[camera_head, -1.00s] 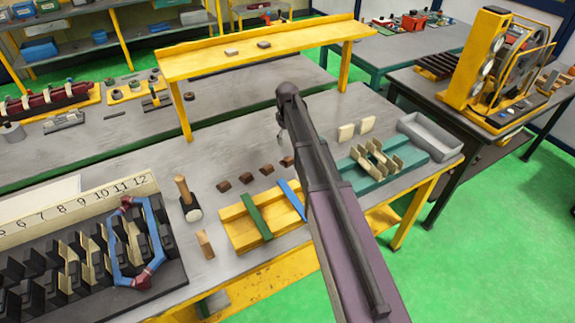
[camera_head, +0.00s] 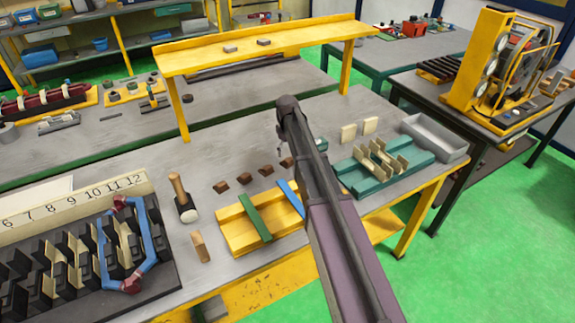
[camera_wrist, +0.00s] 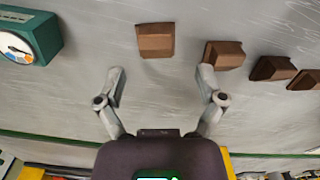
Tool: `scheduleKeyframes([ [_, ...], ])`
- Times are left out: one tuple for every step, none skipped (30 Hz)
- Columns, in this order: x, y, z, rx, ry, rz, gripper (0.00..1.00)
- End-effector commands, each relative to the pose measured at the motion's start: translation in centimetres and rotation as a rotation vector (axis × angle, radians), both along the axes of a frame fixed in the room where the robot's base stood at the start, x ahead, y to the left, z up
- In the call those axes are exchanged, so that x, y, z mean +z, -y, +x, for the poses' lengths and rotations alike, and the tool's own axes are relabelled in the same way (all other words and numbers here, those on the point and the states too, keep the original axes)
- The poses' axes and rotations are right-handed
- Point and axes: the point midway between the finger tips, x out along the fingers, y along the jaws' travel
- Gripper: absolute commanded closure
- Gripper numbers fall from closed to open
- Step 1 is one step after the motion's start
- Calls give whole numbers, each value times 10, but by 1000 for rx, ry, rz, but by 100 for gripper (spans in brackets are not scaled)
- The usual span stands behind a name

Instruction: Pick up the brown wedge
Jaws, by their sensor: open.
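Several brown wedges lie in a row on the grey bench. In the head view they show left of my arm, with one wedge (camera_head: 221,186) at the row's near left end. In the wrist view the closest wedge (camera_wrist: 155,40) lies just beyond and between the fingertips of my gripper (camera_wrist: 161,72), and a second wedge (camera_wrist: 223,55) is beyond the right fingertip. My gripper's fingers are spread wide and empty, apart from every wedge. In the head view my arm hides most of the gripper.
A yellow fixture (camera_head: 232,232) with green and blue bars, a mallet (camera_head: 184,199) and a wooden block (camera_head: 200,247) stand near the wedges. A teal box with a dial (camera_wrist: 35,35) is left in the wrist view. A yellow shelf (camera_head: 200,61) rises behind.

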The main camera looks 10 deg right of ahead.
Motion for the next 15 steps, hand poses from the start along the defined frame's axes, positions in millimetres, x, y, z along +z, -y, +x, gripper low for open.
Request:
scheduleKeyframes([
  [0, 0, 0, 0, 0, 0, 11],
  [0, 0, 0, 0, 0, 0, 11],
  [0, 0, 0, 0, 0, 0, 11],
  [0, 0, 0, 0, 0, 0, 11],
  [0, 0, 0, 0, 0, 0, 11],
  [0, 0, 0, 0, 0, 0, 11],
  [0, 0, 0, 0, 0, 0, 11],
  [0, 0, 0, 0, 0, 0, 11],
  [0, 0, 0, 0, 0, 0, 11],
  [-1, 0, 0, 0, 0, 0, 11],
  [-1, 0, 0, 0, 0, 0, 11],
  [-3, 0, 0, 0, 0, 0, 11],
  [-4, 0, 1, 0, 0, 0, 11],
  [-5, 0, 1, 0, 0, 0, 11],
  [-7, 1, 1, 0, 0, 0, 11],
])
